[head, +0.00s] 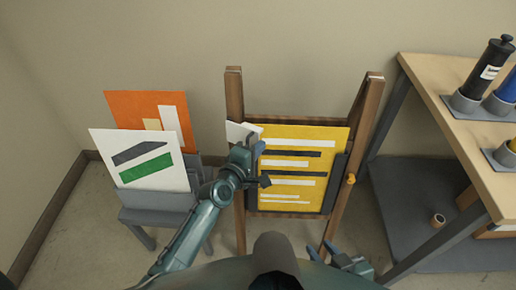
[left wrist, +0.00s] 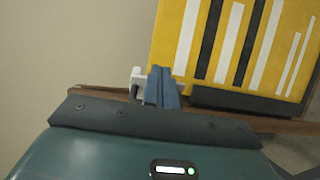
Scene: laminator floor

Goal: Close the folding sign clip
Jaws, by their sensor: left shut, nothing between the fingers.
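The folding sign has a brown wooden frame (head: 236,100) and a yellow panel (head: 300,150) with white and black bars. A dark grey clip bar (head: 338,182) lies along the panel's right edge. Another dark bar (left wrist: 245,102) runs along the panel's edge nearest my left gripper in the left wrist view. My left gripper (head: 260,150) is shut and empty at the frame's left post. Its blue fingers (left wrist: 163,85) are beside a small white piece (left wrist: 138,76); I cannot tell whether they touch. My right gripper (head: 322,250) is open and empty, low in front of the sign.
A grey rack at left holds an orange board (head: 120,105) and a white board (head: 115,145). A wooden-topped table (head: 440,85) with bottles in grey holders stands at right. A small roll (head: 438,219) is on its lower shelf.

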